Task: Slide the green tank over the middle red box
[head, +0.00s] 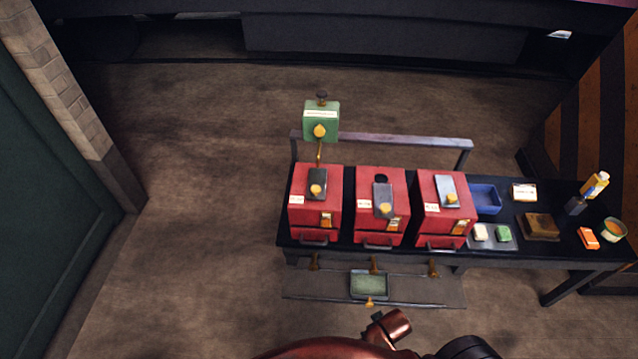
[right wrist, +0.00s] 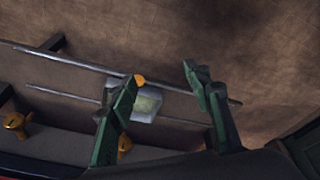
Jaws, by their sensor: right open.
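The green tank (head: 321,128), with a brass knob and a pale label, hangs on the rail (head: 400,140) at its left end, behind and above the left red box (head: 303,210). The middle red box (head: 368,228) has a round dark hole in its top and a grey plate (head: 381,193) with a brass knob just in front of the hole. The right red box (head: 428,222) stands beside it. My right gripper (right wrist: 163,78) is open in the right wrist view, its green fingers apart with nothing held between them. My left gripper is in neither view.
A lower shelf (head: 430,290) holds a tray (head: 370,298), also visible beyond my fingers in the right wrist view (right wrist: 148,104). Brass taps (head: 374,264) hang above it. Right of the boxes are a blue bin (head: 487,197), a wooden block (head: 538,225) and a yellow bottle (head: 595,184). The rail right of the tank is clear.

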